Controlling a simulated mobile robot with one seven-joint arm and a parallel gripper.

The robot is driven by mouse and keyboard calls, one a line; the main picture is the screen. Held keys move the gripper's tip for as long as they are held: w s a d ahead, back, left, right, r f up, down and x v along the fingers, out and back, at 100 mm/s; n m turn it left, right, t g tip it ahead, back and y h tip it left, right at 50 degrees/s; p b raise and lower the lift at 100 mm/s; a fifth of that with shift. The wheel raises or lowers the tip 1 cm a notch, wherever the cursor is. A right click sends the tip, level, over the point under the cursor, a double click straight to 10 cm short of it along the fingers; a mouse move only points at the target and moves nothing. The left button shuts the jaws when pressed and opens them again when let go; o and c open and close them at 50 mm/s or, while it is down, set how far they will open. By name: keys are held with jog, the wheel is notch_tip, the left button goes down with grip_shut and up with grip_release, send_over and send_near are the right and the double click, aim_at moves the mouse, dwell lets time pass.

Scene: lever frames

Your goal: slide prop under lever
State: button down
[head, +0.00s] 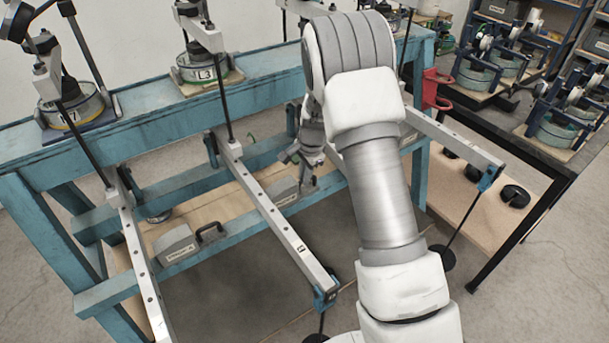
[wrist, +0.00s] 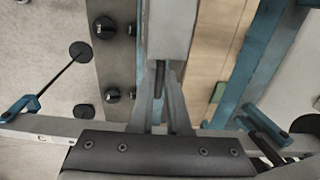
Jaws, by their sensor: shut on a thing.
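My gripper (head: 308,178) reaches down past the teal frame's front to the lower shelf. It is shut on the dark handle (wrist: 159,78) of a grey prop block (head: 283,192); the block (wrist: 172,25) also shows beyond the fingers in the wrist view. The block is at the lower rail, just right of the middle lever (head: 270,212) in the head view. The right lever (head: 455,137) runs out beyond my arm, partly hidden by it. A lever bar (wrist: 35,135) also crosses the wrist view behind my gripper. Whether the block touches the shelf is not clear.
A second grey block (head: 177,244) with a black handle sits on the lower shelf (head: 225,203) at left. The left lever (head: 140,270) slants past it. Rods and hanging discs are near the lever ends.

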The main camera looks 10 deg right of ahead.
aim_at(271, 193)
jog(key=s+a, duration=0.1)
jog(key=a, duration=0.2)
jog(key=s+a, duration=0.1)
jog(key=a, duration=0.2)
jog(key=s+a, duration=0.2)
jog(key=a, duration=0.2)
jog(key=shift+p, duration=0.3)
jog(key=c, duration=0.9)
grip_release()
jog(key=shift+s, duration=0.1)
jog(key=shift+d, duration=0.1)
jog(key=shift+r, duration=0.5)
jog(key=s+r, duration=0.1)
jog(key=r, duration=0.4)
jog(key=s+d+r, duration=0.1)
jog(key=r, duration=0.4)
jog(key=s+r, duration=0.1)
jog(key=r, duration=0.5)
jog(key=shift+d+p, duration=0.15)
jog(key=shift+p, duration=0.25)
